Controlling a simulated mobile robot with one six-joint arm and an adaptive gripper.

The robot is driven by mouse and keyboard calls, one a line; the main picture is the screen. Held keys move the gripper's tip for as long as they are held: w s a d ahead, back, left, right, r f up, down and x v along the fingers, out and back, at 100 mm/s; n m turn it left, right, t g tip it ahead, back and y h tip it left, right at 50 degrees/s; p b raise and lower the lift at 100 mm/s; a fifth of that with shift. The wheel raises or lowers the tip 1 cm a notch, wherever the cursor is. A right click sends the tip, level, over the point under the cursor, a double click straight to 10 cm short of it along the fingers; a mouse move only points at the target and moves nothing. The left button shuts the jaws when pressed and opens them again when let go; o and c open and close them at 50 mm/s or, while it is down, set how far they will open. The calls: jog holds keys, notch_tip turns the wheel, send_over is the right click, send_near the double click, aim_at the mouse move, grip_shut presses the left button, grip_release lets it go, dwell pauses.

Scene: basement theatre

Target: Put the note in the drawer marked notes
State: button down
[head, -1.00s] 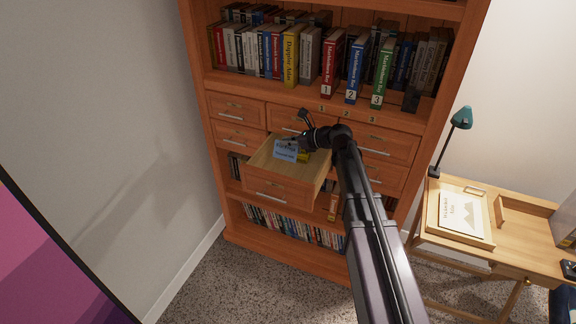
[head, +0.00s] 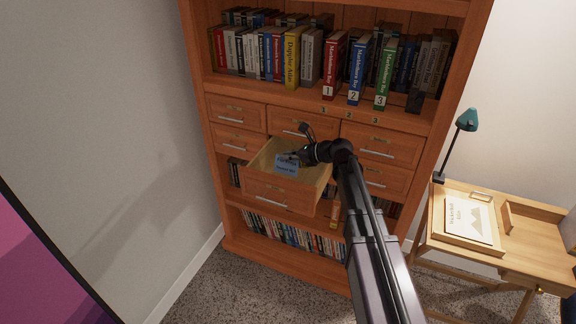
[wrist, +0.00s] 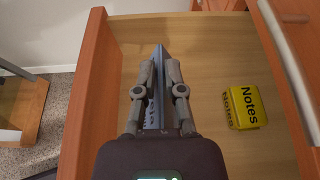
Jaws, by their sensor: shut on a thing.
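The note (head: 286,166) is a small blue card with dark printing. It shows edge-on in the wrist view (wrist: 157,85). My gripper (head: 296,157) is shut on it, with a finger on each side in the wrist view (wrist: 158,80). The pulled-out wooden drawer (head: 279,195) is in the middle of the bookcase's lower drawer row. In the wrist view its pale floor (wrist: 205,60) lies under the note and gripper. A yellow block (wrist: 244,104) reading "Notes" sits inside it, right of my gripper. Whether the note touches the floor I cannot tell.
Closed drawers flank the open one, with a small drawer (head: 238,139) at upper left. Books (head: 291,58) fill the shelf above, and more stand below. A desk (head: 540,240) with a teal lamp (head: 467,120) and a framed picture (head: 467,220) stands at right.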

aim_at(288, 166)
jog(key=shift+f, duration=0.15)
jog(key=shift+f+b, duration=1.75)
jog(key=shift+b, duration=0.15)
jog(key=shift+f+b, duration=0.6)
jog(key=c, duration=0.7)
grip_release()
jog(key=shift+r, duration=0.25)
